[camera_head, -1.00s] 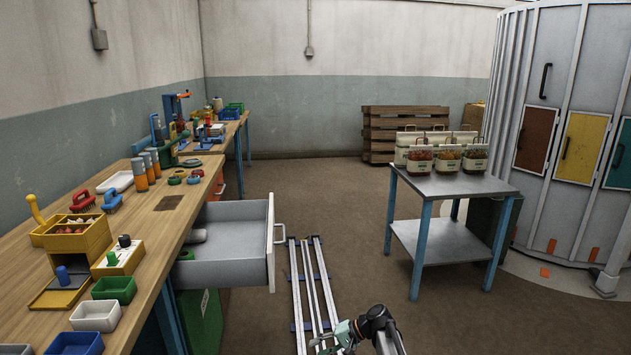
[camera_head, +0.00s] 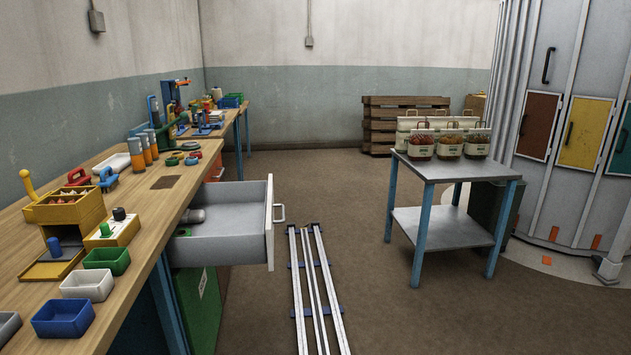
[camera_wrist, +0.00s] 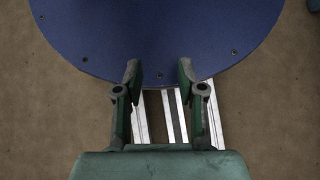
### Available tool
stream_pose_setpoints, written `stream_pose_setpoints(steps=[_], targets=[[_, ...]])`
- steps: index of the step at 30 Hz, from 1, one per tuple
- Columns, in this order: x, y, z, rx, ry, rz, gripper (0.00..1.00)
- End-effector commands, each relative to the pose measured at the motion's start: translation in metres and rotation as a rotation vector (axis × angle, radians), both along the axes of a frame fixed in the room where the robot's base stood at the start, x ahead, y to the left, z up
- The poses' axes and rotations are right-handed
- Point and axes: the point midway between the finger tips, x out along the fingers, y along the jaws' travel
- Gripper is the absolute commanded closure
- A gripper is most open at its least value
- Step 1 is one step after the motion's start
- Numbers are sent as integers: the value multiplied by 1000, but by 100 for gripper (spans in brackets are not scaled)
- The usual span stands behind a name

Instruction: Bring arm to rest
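My gripper (camera_wrist: 158,75) shows in the wrist view with its two green fingers apart and nothing between them. It points down over a round dark blue plate (camera_wrist: 150,30) and the pale floor rails (camera_wrist: 218,125). The fingertips overlap the plate's near edge in the picture; I cannot tell the height between them. My arm and gripper are out of the head view.
An open grey drawer (camera_head: 228,244) juts from the wooden workbench (camera_head: 150,215) on the left. The floor rails (camera_head: 313,285) run beside it. Brown floor (camera_head: 345,215) between is clear.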

Motion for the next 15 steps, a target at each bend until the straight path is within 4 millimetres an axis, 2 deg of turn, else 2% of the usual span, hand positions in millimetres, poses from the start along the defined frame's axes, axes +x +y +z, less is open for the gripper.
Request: stream_pose_setpoints(steps=[1, 6, 7, 9, 15], targets=[[-19, -1, -4, -4, 26, 6, 61], [-56, 1, -22, -2, 92, 11, 61], [-55, 1, -19, -2, 88, 12, 61], [-50, 1, 2, -1, 65, 11, 61], [-41, 0, 32, -2, 8, 11, 61]])
